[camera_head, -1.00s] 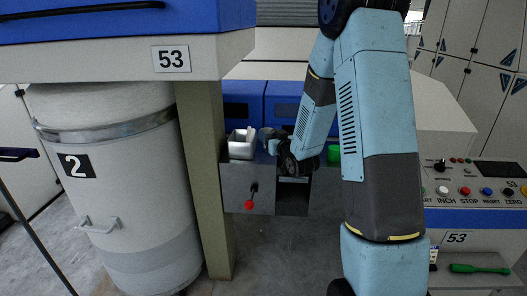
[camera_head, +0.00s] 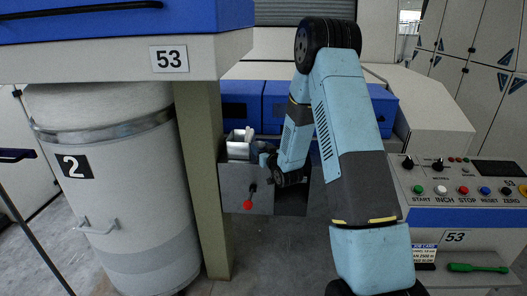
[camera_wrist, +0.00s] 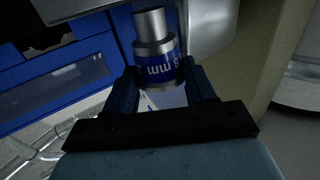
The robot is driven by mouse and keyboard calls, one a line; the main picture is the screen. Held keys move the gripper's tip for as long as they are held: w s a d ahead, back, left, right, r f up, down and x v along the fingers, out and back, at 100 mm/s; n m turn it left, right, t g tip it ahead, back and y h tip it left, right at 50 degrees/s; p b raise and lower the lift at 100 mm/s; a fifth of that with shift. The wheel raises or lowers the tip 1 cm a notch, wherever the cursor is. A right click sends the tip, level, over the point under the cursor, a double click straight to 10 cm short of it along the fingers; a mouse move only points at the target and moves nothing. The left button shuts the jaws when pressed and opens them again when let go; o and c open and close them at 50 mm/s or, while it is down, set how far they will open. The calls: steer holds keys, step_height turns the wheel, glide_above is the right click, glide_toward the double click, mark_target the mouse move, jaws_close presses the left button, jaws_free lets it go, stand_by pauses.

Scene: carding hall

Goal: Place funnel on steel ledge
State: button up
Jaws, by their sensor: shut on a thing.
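The funnel (camera_wrist: 155,55) is a stepped steel cylinder with a narrow tube and a blue band marked "mm". In the wrist view it sits between the two dark fingers of my gripper (camera_wrist: 161,76), which is shut on it. In the head view my gripper (camera_head: 268,160) is at the right of a white container, near the top of a grey steel front that I take for the steel ledge (camera_head: 233,185). The funnel is too small to make out there. My arm hides the ledge's right part, and I cannot tell whether the funnel touches it.
The white container (camera_head: 238,152) holds pale things at the ledge's left. A red-knobbed lever (camera_head: 248,204) sticks out in front. An olive post (camera_head: 205,190) stands close on the left. Blue boxes (camera_head: 238,100) are behind. A control panel (camera_head: 465,190) is at right.

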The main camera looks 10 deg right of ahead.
steer(key=shift+f, duration=0.4)
steer(key=shift+f, duration=0.1)
steer(key=o, duration=1.1)
steer(key=shift+o, duration=0.2)
